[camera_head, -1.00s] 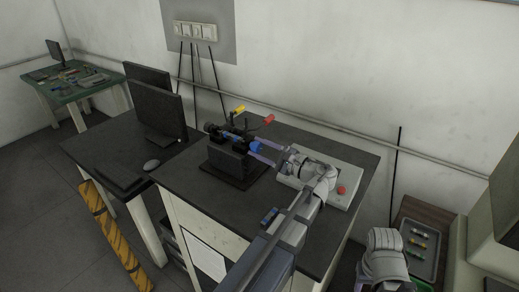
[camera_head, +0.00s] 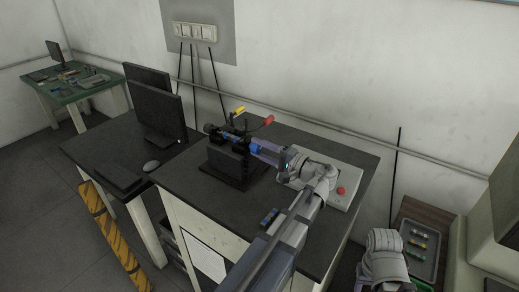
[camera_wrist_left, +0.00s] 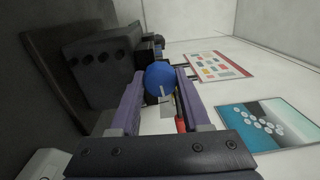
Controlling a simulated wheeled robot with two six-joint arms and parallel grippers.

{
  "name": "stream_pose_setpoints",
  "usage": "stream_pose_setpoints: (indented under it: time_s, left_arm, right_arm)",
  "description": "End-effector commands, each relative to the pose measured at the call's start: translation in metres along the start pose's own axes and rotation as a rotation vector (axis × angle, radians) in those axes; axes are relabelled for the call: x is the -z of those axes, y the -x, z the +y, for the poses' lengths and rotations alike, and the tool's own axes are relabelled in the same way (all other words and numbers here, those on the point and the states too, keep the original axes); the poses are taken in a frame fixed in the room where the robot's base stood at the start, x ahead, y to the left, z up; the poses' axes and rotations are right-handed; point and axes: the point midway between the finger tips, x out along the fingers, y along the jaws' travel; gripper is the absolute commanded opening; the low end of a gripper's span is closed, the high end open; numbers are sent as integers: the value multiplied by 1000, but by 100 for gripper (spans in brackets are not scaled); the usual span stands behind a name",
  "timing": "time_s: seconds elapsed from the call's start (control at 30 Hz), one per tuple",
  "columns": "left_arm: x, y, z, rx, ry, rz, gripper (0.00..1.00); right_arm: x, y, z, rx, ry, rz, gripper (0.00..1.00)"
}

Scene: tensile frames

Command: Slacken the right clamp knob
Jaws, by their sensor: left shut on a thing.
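The black tensile frame (camera_head: 229,163) stands on the dark bench, with a blue knob (camera_head: 254,149) at its right end. My left gripper (camera_head: 259,150) reaches it from the right, with its purple fingers shut on the knob. In the left wrist view the round blue knob (camera_wrist_left: 160,77), with a pale mark on its face, sits between the two fingers. The fingers partly hide the knob in the head view. My right gripper is not in view; only part of that arm shows at the lower right.
A yellow handle (camera_head: 239,110) and a red handle (camera_head: 267,121) rise behind the frame. A pale panel with a red button (camera_head: 341,191) lies right of it, under my left arm. A monitor (camera_head: 158,108) stands to the left. The bench front is mostly clear.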

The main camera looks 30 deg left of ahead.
Motion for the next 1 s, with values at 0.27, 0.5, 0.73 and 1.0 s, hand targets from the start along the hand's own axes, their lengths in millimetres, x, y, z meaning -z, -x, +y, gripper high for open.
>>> stream_pose_setpoints:
  time_s: [0.27, 0.5, 0.73, 1.0]
  left_arm:
    - [-1, 0, 1, -2, 41, -3, 0]
    - [-1, 0, 1, -2, 44, -3, 0]
    - [-1, 0, 1, -2, 43, -3, 57]
    - [0, 0, 0, -1, 42, -2, 77]
  right_arm:
    - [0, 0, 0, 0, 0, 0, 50]
    - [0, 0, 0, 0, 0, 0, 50]
    - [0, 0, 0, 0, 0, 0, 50]
    - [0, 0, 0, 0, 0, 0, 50]
